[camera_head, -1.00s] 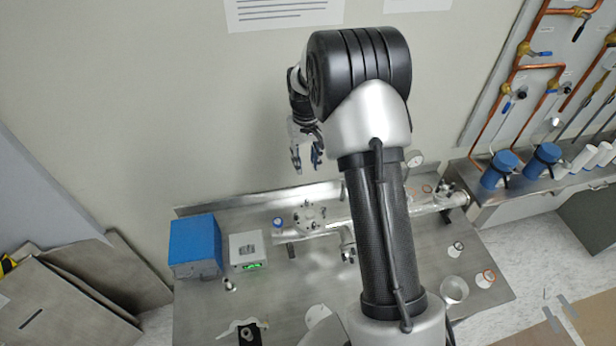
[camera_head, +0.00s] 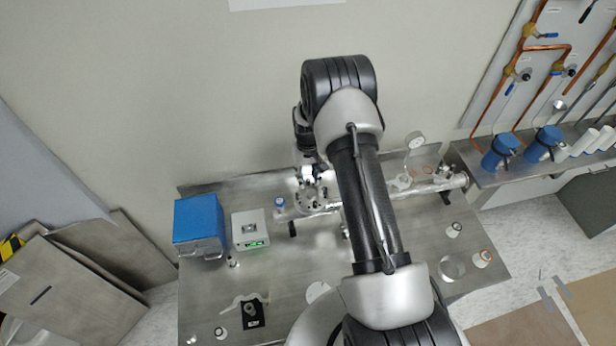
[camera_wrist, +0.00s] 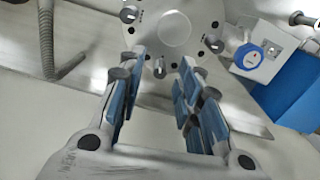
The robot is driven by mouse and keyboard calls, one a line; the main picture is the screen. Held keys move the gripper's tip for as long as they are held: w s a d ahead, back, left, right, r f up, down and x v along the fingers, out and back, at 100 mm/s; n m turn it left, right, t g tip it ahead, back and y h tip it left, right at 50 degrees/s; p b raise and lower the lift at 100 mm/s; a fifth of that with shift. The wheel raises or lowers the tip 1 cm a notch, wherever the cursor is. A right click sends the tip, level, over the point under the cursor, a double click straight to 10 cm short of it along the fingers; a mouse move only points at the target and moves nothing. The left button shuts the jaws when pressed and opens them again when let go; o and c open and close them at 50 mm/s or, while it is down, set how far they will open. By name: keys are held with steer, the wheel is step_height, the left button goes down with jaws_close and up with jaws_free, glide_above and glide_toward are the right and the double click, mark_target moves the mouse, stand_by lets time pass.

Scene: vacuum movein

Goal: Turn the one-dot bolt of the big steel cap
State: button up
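The big steel cap (camera_wrist: 172,35) is a round flange with several bolts around its rim at the top of the wrist view. It also shows in the head view (camera_head: 311,199), on the steel pipe. My gripper (camera_wrist: 162,64) is open, its blue-padded fingers pointing at the cap's near edge. One bolt (camera_wrist: 160,69) shows in the gap between the fingertips, with no visible contact. More bolts sit at the upper left (camera_wrist: 129,14) and right (camera_wrist: 214,44). The dot marks are too small to read. In the head view my gripper (camera_head: 312,176) is just above the cap.
A blue-capped fitting (camera_wrist: 248,56) stands right of the cap, near a blue box (camera_head: 199,226). A small grey device (camera_head: 250,229) is beside that box. A grey hose (camera_wrist: 75,58) lies left in the wrist view. The bench front (camera_head: 290,275) has bare room.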

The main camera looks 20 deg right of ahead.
steer(key=shift+f, duration=0.55)
jaws_close()
